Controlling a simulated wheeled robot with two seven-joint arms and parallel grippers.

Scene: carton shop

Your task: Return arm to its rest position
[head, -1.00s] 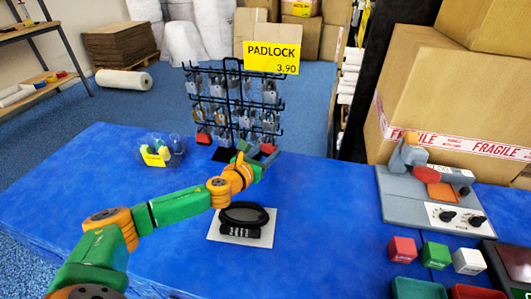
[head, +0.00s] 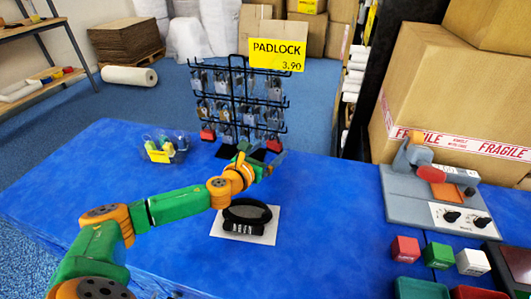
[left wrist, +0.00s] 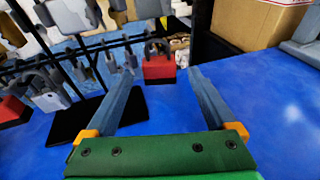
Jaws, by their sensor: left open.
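My left arm reaches in from the left over the blue table (head: 340,225). My left gripper (head: 260,159) is in front of the foot of the black padlock rack (head: 236,92). In the left wrist view, my left gripper (left wrist: 162,76) has its two grey fingers wide apart with nothing held between them. A red padlock (left wrist: 158,67) hangs on the rack beyond the fingertips, apart from them. Other padlocks hang at the left of that view.
A black combination lock (head: 244,217) lies on a white card near my forearm. A clear bin (head: 166,147) with small items stands at left. A grey machine (head: 435,190) and coloured cubes (head: 438,255) are at right. The table's middle right is clear.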

